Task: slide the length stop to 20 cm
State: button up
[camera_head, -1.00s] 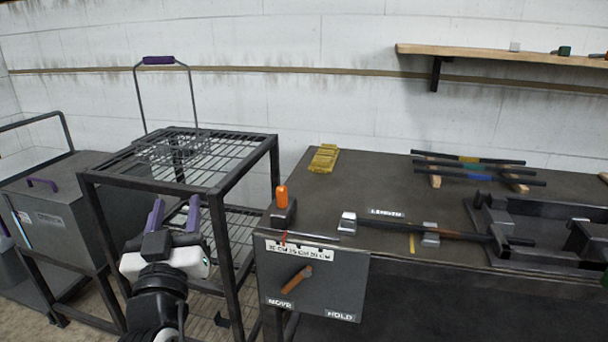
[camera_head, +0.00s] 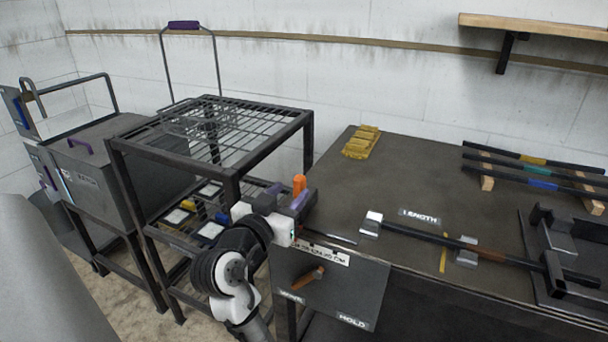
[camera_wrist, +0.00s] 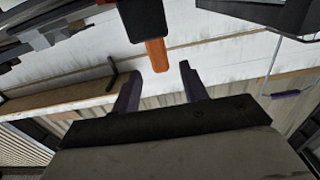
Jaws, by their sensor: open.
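The length stop is a dark block with an upright orange handle (camera_head: 299,185) at the table's front left corner. In the wrist view the orange handle (camera_wrist: 157,55) hangs from its dark block (camera_wrist: 142,20), ahead of and between my finger lines. My gripper (camera_head: 288,196) is open beside the handle, partly hiding the stop's block. The purple fingers show apart in the wrist view (camera_wrist: 159,82), with nothing between them. The scale strip (camera_head: 328,254) lies below the table edge; its figures are hard to read. An orange lever (camera_head: 309,277) on the front panel slants toward the MOVE label.
A bar (camera_head: 420,235) with metal blocks lies on the table (camera_head: 385,185) near a LENGTH label (camera_head: 419,216). Yellow pieces (camera_head: 361,142) lie at the back left. A wire rack (camera_head: 235,120) stands close on the left. A bar rack (camera_head: 530,170) is at the right.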

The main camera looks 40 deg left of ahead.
aim_at(304, 178)
jog(key=x, duration=0.7)
jog(key=shift+w+p, duration=0.15)
jog(key=shift+p, duration=0.25)
grip_shut()
